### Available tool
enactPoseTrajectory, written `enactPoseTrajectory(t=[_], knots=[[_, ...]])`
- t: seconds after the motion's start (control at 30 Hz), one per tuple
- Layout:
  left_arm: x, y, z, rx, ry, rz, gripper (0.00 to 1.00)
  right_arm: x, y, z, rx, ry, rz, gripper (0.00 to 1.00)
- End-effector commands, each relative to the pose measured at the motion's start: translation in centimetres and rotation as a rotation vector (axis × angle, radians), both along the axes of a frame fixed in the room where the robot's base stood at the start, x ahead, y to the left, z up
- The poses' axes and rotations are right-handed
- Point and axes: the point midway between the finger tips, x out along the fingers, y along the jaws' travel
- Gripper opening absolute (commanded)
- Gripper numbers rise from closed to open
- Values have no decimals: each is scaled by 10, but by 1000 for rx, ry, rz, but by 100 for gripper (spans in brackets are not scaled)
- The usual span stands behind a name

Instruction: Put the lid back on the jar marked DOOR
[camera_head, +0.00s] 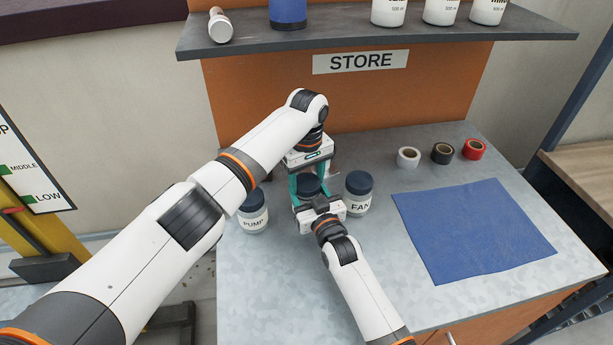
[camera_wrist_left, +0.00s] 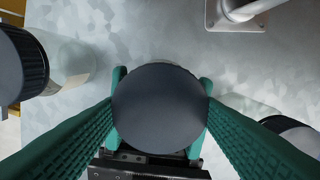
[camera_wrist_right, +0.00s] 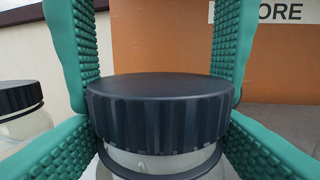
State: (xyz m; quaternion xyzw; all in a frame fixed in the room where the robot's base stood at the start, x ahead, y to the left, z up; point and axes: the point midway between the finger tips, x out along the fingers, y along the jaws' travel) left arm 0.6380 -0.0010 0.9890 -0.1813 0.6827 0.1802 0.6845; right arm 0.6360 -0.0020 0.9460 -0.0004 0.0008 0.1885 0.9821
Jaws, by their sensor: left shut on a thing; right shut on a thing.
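A clear jar (camera_wrist_right: 150,165) with a dark ribbed lid (camera_wrist_right: 160,110) stands between the PUMP jar (camera_head: 253,212) and the FAN jar (camera_head: 358,194). Its label is hidden, so I cannot read DOOR. The lid sits level over the jar mouth in the right wrist view; a thin dark ring shows just below it. I cannot tell whether it is fully seated. My left gripper (camera_head: 308,178) reaches down from above, shut on the lid, whose round top (camera_wrist_left: 160,108) shows in the left wrist view. My right gripper (camera_head: 314,200) comes from the front, shut on the jar.
White, black and red tape rolls (camera_head: 442,153) lie at the back right. A blue mat (camera_head: 472,232) covers the right of the worktop (camera_head: 280,290). The shelf (camera_head: 375,33) above holds containers. A STORE sign (camera_head: 360,62) is on the orange back panel. The front worktop is clear.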

Motion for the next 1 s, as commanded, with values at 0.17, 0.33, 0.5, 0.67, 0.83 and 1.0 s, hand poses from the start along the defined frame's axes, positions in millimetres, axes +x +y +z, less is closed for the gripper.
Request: enactPoseTrajectory(t=[0.17,0.33,0.5,0.67,0.83,1.0], knots=[[-1,2,-10,3,5,4,36,-1,2,1,1,-4,3,18],[-1,3,-12,4,6,5,36,-1,2,1,2,-6,4,18],[-1,3,-13,5,5,6,36,-1,3,2,3,-7,5,18],[-1,4,-13,6,5,7,35,-1,4,3,4,-10,6,18],[-1,4,-9,9,5,11,35,-1,4,3,4,-11,6,18],[-1,4,-7,10,6,12,35,-1,4,4,5,-12,6,18]])
